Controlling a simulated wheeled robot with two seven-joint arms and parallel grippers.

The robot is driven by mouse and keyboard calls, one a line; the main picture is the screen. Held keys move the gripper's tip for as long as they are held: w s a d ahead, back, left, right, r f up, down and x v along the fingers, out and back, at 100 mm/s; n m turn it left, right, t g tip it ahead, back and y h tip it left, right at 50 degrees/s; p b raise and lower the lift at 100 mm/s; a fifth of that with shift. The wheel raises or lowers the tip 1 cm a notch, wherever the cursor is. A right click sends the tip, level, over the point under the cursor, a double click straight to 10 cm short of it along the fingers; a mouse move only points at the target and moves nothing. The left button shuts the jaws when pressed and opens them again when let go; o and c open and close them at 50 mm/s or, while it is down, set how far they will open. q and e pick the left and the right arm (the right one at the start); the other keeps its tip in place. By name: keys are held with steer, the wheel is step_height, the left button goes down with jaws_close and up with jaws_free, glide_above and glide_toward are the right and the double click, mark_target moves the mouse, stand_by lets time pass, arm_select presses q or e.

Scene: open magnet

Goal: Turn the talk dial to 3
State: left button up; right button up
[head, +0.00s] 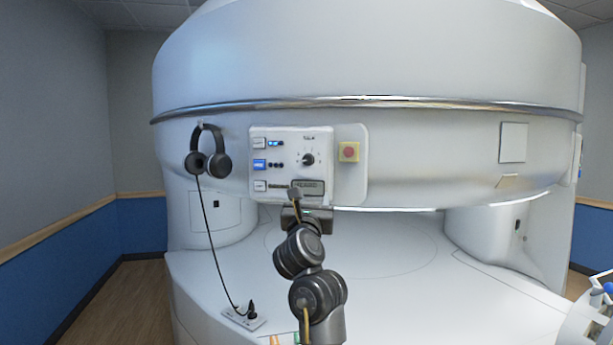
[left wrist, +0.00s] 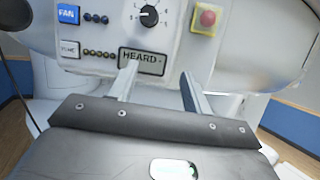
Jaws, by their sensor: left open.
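The talk dial (head: 308,159) is a round black knob with a scale around it, on the white control panel (head: 285,143) of the big magnet. It also shows at the top of the left wrist view (left wrist: 149,16); I cannot read its setting for sure. My left gripper (head: 300,195) is in front of the panel's lower edge, below the dial. In the left wrist view its two fingers (left wrist: 158,72) are apart with nothing between them, and the dial lies beyond and above the tips. My right gripper is not in view.
A display reading "HEARD" (left wrist: 142,61) is below the dial. Lit buttons, one marked FAN (left wrist: 68,14), are to its left. A red button on yellow (head: 349,151) is to its right. Black headphones (head: 208,155) hang at left, with a cord (head: 213,240) running down.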

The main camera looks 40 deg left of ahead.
mark_target(307, 161)
arm_select(q)
step_height(307, 161, up, 4)
steer(key=s+a+n+y, duration=0.1)
steer(key=s+n, duration=0.2)
steer(key=p+x, duration=0.5)
steer(key=x, duration=0.5)
steer(key=shift+w+a+r, duration=0.15)
steer(key=shift+w+a, duration=0.05)
steer(key=shift+w, duration=0.1)
steer(key=shift+w+a, duration=0.15)
steer(key=shift+w, duration=0.1)
steer(key=c, duration=1)
